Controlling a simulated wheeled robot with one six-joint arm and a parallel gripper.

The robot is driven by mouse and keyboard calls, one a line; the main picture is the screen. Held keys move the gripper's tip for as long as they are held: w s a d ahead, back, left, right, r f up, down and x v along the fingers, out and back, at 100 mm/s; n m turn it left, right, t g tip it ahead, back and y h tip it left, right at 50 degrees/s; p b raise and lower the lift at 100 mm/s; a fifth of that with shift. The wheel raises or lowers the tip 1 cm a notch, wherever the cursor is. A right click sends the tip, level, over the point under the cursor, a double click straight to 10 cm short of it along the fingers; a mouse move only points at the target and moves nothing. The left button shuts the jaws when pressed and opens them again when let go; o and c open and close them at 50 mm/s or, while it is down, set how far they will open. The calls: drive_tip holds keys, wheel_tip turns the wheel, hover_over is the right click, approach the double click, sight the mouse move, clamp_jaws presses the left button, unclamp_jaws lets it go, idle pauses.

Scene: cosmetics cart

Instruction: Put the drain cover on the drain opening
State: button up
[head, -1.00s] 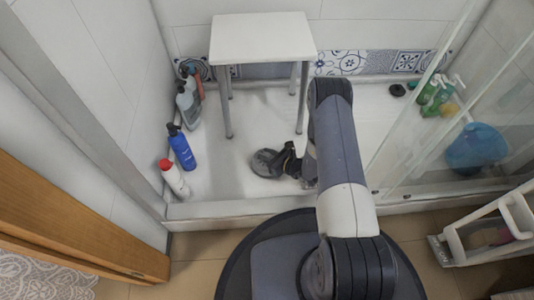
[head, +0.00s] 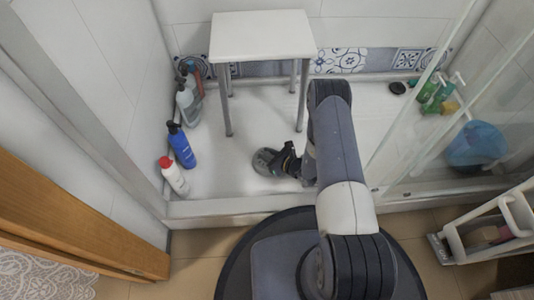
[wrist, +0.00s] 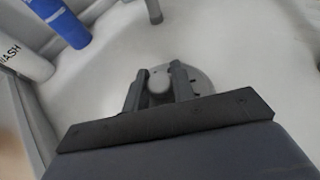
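The drain cover appears to be a grey round disc (head: 264,162) at the front middle of the white shower tray. In the wrist view the disc (wrist: 203,84) shows behind the fingers, with small dark marks on it and a pale rounded knob (wrist: 159,82) at the fingers. My gripper (head: 284,161) reaches down to it from the right. In the wrist view the two dark fingers of my gripper (wrist: 159,80) stand on either side of the knob, and it fills the gap between them. The fingers hide part of the disc.
A white stool (head: 262,38) stands behind my gripper. A blue bottle (head: 181,147) and a white red-capped bottle (head: 173,177) stand at the left wall. A black round thing (head: 397,88), green bottles (head: 436,93) and a blue bucket (head: 476,147) are at the right.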

drive_tip(key=o, duration=0.5)
drive_tip(key=shift+o, duration=0.2)
drive_tip(key=p+v, duration=0.4)
drive_tip(key=v, duration=0.7)
drive_tip(key=shift+w+f, duration=0.1)
drive_tip(key=shift+f, duration=0.05)
drive_tip(key=b+x, duration=0.4)
drive_tip(key=x, duration=0.6)
drive_tip(key=shift+w+a+f, duration=0.15)
drive_tip(key=shift+a, duration=0.15)
drive_tip(key=shift+r, duration=0.4)
drive_tip(key=shift+d+f, duration=0.1)
